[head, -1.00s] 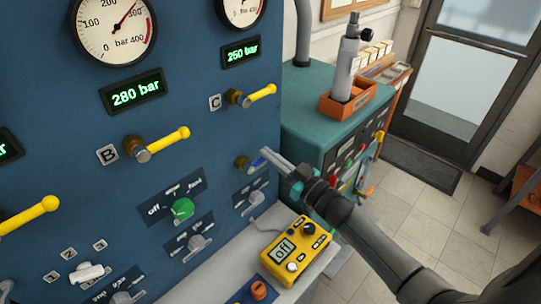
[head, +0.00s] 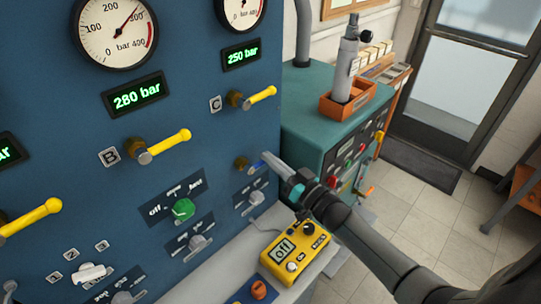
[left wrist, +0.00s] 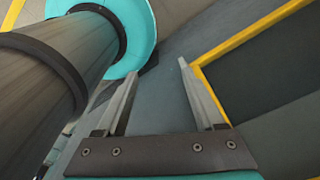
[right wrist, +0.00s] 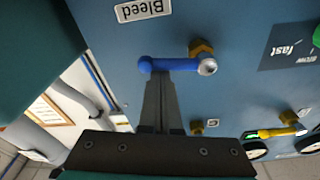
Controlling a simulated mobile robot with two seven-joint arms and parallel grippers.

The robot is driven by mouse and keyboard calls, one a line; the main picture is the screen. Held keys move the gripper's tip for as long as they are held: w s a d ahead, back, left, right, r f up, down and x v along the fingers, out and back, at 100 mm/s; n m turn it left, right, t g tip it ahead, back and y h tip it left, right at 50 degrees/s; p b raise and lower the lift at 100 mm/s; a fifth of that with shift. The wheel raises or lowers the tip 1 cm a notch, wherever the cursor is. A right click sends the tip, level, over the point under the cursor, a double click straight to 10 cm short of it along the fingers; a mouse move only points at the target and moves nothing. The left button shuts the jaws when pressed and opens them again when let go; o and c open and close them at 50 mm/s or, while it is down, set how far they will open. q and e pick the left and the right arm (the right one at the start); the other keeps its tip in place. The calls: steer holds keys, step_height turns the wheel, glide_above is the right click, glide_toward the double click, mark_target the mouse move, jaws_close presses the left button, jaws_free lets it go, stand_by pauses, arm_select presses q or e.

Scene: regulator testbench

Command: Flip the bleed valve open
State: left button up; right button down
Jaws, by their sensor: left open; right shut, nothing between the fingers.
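The bleed valve shows in the right wrist view as a blue lever (right wrist: 178,65) with a rounded end at left and a silver and brass pivot (right wrist: 205,60) at right, under a "Bleed" label (right wrist: 142,9). The lever lies roughly along the panel face. In the head view its brass body (head: 241,163) and a bit of blue handle show; my fingers partly hide it. My right gripper (right wrist: 159,78) is shut and empty, its tips at the lever's edge near the rounded end; contact cannot be told. My left gripper (left wrist: 157,68) is open and empty, away from the panel.
The blue panel (head: 50,110) carries yellow-handled valves B (head: 165,145) and C (head: 258,96), a green knob (head: 183,209) and gauges. A yellow meter (head: 295,250) sits on the ledge below my right gripper. A teal cabinet (head: 310,95) stands to the right.

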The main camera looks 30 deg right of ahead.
steer(key=a+f+m+h, duration=0.1)
steer(key=f+m, duration=0.2)
steer(key=m, duration=0.5)
steer(key=s+a+f+m+g+h, duration=0.1)
steer(key=a+f+m, duration=0.1)
steer(key=m, duration=0.6)
steer(key=shift+a+f+p, duration=0.25)
steer(key=shift+f+p, duration=0.15)
steer(key=shift+s+m, duration=0.15)
steer(key=shift+m, duration=0.25)
